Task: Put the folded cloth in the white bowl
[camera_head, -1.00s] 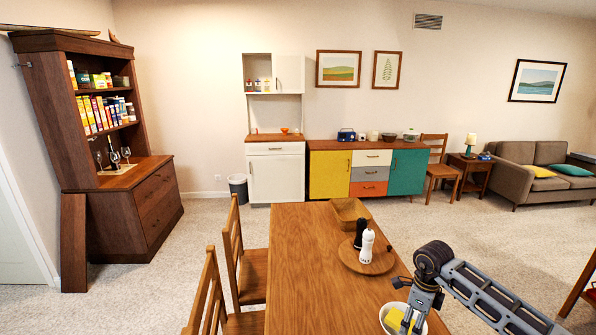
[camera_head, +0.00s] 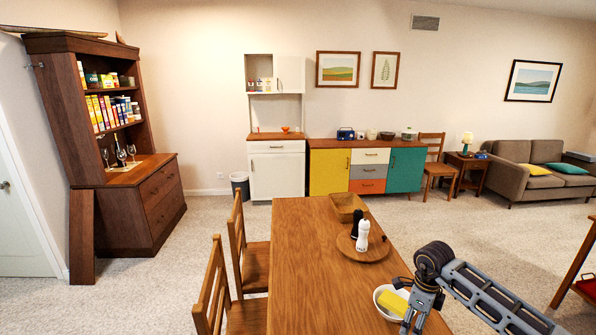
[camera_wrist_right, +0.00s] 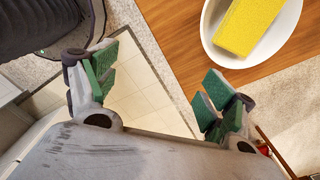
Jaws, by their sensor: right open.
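The folded cloth is a yellow block-like bundle (camera_head: 393,304) lying in the white bowl (camera_head: 378,293) near the table's right edge. In the right wrist view the yellow cloth (camera_wrist_right: 256,22) rests inside the white bowl (camera_wrist_right: 216,52), partly cut off by the top edge. My right gripper (camera_head: 412,322) is just in front of the bowl in the head view. My left gripper is out of view.
The wooden table (camera_head: 310,270) is mostly bare on its left. A round board (camera_head: 375,246) carries a white shaker (camera_head: 362,237) and a dark one, with a wooden tray (camera_head: 347,206) behind. Two chairs (camera_head: 213,295) stand along the left side.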

